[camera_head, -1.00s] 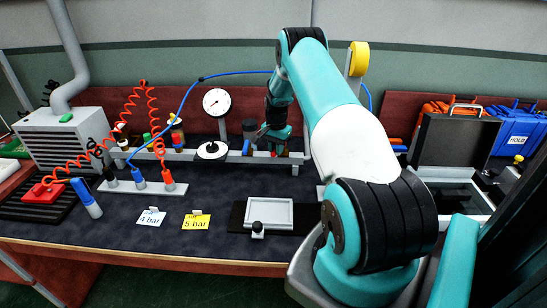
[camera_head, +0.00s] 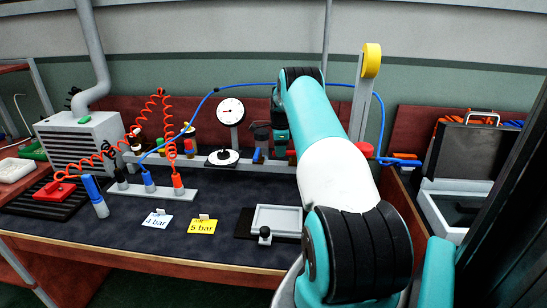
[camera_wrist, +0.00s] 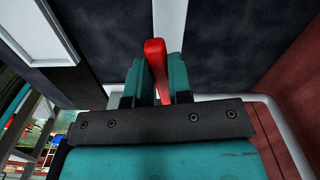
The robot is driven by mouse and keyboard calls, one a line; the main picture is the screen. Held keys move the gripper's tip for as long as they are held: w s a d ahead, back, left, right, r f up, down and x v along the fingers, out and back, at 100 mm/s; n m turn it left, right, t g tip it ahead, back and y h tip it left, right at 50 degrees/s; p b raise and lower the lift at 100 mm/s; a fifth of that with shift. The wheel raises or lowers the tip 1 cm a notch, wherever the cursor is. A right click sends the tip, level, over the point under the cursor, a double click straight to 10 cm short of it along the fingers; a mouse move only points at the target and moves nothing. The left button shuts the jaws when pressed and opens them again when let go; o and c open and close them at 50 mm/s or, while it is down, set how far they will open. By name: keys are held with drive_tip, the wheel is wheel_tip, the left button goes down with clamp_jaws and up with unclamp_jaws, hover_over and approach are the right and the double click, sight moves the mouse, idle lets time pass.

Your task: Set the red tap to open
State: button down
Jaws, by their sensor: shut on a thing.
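The red tap shows in the wrist view as a narrow red lever (camera_wrist: 155,55) standing up between my two teal fingers. My gripper (camera_wrist: 159,70) is shut on this lever, with a finger on each side. The tap's body is hidden below the jaws. In the head view my arm covers my gripper and its hold. A red part (camera_head: 366,150) shows just right of my arm there, but I cannot tell whether it is the tap.
A dial gauge (camera_head: 230,111) stands at the back of the bench. A blue hose (camera_head: 240,87) runs behind my arm. The "4 bar" card (camera_head: 157,220) and "5 bar" card (camera_head: 202,226) lie in front. An open case (camera_head: 470,145) stands at right.

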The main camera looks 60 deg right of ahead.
drive_tip(key=shift+w+d+m+b, duration=0.15)
drive_tip(key=shift+d+m+b, duration=0.15)
drive_tip(key=shift+d+m, duration=0.5)
drive_tip(key=shift+a+m, duration=0.2)
drive_tip(key=shift+m, duration=0.2)
drive_tip(key=c, duration=1)
unclamp_jaws()
drive_tip(key=shift+c, duration=0.2)
drive_tip(key=shift+w, duration=0.1)
drive_tip(key=shift+r, duration=0.25)
wheel_tip(320, 180, up, 17)
drive_tip(key=shift+b, duration=0.3)
